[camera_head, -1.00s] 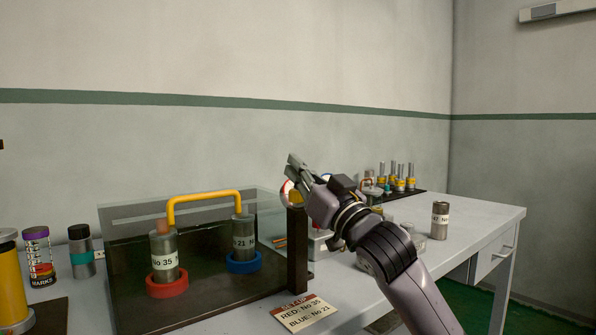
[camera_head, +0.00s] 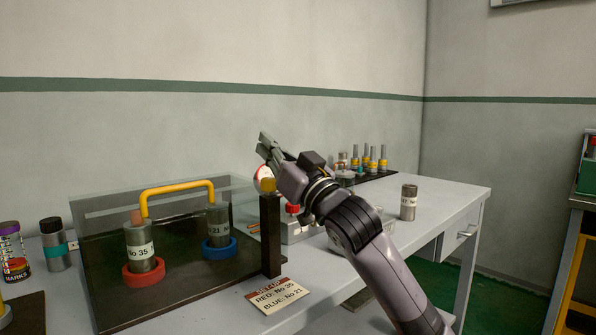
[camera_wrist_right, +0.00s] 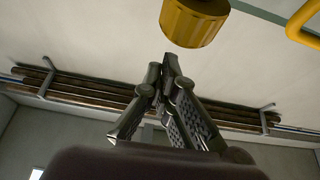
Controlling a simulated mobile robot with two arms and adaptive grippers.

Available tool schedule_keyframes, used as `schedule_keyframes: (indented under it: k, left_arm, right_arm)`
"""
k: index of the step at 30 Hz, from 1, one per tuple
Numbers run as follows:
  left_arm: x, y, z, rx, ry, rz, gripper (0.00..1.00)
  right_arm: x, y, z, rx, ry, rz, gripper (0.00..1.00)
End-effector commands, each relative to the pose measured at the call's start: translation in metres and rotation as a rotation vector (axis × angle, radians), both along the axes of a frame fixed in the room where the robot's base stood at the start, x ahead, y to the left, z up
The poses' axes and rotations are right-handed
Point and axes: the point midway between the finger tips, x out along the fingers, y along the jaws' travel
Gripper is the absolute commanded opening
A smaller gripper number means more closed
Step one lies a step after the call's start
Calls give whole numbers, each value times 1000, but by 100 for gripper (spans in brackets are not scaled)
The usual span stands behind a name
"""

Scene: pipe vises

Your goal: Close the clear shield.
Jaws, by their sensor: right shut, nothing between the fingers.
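The clear shield (camera_head: 95,207) is a transparent panel with a yellow handle (camera_head: 178,187), standing over a dark base plate (camera_head: 185,285) on the bench. Under or behind it, a grey cylinder marked No 35 (camera_head: 139,243) sits in a red ring (camera_head: 143,273), and one marked 21 (camera_head: 217,220) sits in a blue ring (camera_head: 219,249). My right gripper (camera_head: 264,147) is shut and empty, raised above and beside the dark post with the yellow top (camera_head: 268,186). In the right wrist view the closed fingers (camera_wrist_right: 168,62) point near a yellow knob (camera_wrist_right: 195,20). My left gripper is out of view.
A set-up card (camera_head: 277,296) lies in front of the post. A lone grey cylinder (camera_head: 408,203) stands at the right of the bench, with several yellow-banded ones (camera_head: 370,160) behind. Two containers (camera_head: 55,245) stand at left.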

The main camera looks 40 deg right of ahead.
Motion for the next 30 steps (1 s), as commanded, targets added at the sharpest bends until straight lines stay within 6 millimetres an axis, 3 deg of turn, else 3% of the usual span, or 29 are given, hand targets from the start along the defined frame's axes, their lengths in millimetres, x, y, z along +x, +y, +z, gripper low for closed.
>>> schedule_keyframes:
  k: [11, 12, 16, 24, 30]
  left_arm:
    - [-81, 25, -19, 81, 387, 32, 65]
    - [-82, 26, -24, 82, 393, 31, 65]
    - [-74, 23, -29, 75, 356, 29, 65]
    - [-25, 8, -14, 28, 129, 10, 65]
    - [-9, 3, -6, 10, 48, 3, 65]
  right_arm:
    - [9, -4, 20, 2, 1, 1, 0]
    - [5, -3, 12, 2, 3, 2, 0]
    - [-14, -2, -5, 0, 3, 1, 0]
    - [-49, 0, -32, 2, 3, 2, 0]
    - [-65, 1, -43, 1, 0, 2, 0]
